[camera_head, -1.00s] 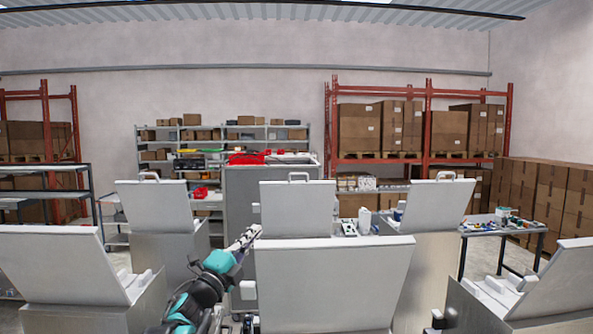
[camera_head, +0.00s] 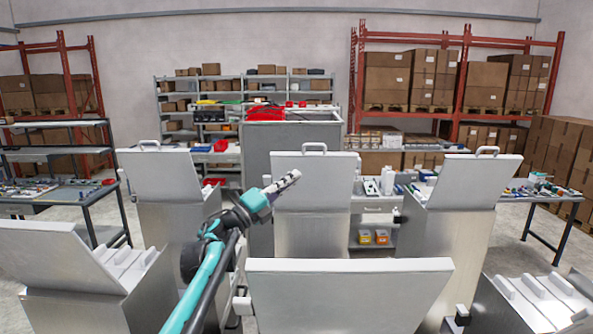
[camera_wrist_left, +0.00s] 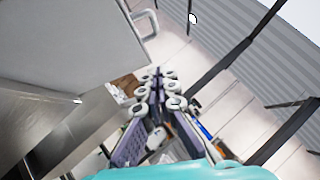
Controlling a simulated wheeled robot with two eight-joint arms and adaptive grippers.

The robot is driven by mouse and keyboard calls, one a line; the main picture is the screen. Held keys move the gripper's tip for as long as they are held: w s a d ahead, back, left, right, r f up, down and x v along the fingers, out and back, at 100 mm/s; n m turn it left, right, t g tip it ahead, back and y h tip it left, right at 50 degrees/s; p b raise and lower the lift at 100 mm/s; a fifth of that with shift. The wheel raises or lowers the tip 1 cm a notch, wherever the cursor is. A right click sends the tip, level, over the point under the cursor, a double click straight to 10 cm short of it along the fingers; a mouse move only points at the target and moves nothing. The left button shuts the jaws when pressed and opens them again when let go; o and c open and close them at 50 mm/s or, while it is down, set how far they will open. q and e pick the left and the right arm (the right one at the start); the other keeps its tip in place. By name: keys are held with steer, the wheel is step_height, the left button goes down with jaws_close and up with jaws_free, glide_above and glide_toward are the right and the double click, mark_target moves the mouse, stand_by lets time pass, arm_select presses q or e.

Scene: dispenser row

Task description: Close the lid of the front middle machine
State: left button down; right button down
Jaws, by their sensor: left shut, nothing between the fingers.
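The front middle machine's lid (camera_head: 345,298) stands open at the bottom centre of the head view, its broad pale face toward me. Its body is mostly hidden below and behind the lid. My left gripper (camera_head: 287,182) is shut and empty, raised beyond and above this lid's left half, and appears in front of the back middle machine's raised lid (camera_head: 315,178). In the left wrist view the closed fingers (camera_wrist_left: 158,92) point away, with a pale lid (camera_wrist_left: 65,40) and its handle (camera_wrist_left: 147,24) to their left. Which machine that lid belongs to I cannot tell. My right gripper is not seen.
Open-lidded machines stand at front left (camera_head: 65,255), front right (camera_head: 535,305), back left (camera_head: 168,185) and back right (camera_head: 470,182). A tall grey cabinet (camera_head: 290,135) stands behind the middle ones. Narrow gaps separate the machines.

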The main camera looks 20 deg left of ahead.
mark_target(322, 145)
arm_select(q)
steer(key=shift+y, duration=0.3)
steer(key=p+x, duration=0.1)
steer(key=x, duration=0.2)
steer(key=a+p+x, duration=0.1)
steer(key=x, duration=0.2)
steer(key=p+x, duration=0.1)
steer(key=x, duration=0.3)
steer(key=shift+w+a+r+p, duration=0.2)
steer(key=shift+r+p, duration=0.15)
steer(key=shift+r, duration=0.05)
steer(key=shift+w+a+r+p, duration=0.25)
steer(key=shift+w+r+p, duration=0.05)
steer(key=shift+w+r, duration=0.05)
steer(key=shift+w+a, duration=0.1)
steer(key=shift+w, duration=0.15)
